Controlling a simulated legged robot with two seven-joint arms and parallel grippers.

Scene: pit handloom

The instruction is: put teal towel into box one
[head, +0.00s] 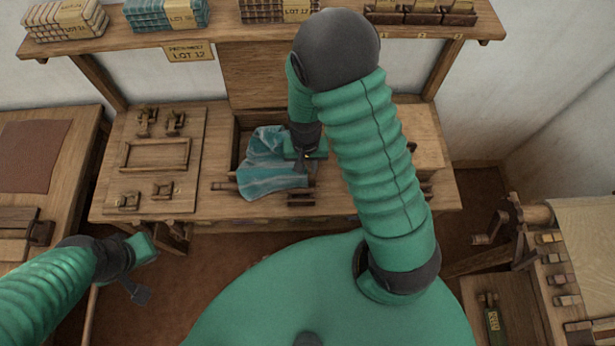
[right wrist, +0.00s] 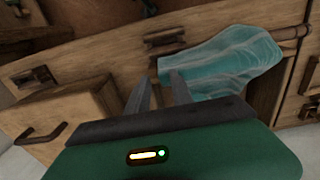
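The teal towel (head: 268,165) lies crumpled over an open wooden box (head: 236,133) on the middle table. Its lower part spreads over the box's front edge. The towel also shows in the right wrist view (right wrist: 232,62). No label marking box one is readable. My right gripper (head: 306,160) is at the towel's right side, low over the box. In the right wrist view its two fingers (right wrist: 160,88) stand apart with nothing clear between them; the towel is just beyond the right finger. My left gripper (head: 137,288) hangs left of my body, away from the table; its finger gap is unclear.
A wooden board with small fittings (head: 155,155) lies left of the box. A pale wooden block (head: 422,135) stands to the right, partly behind my right arm. A shelf (head: 240,38) with folded cloth stacks runs behind. Side tables stand left and right.

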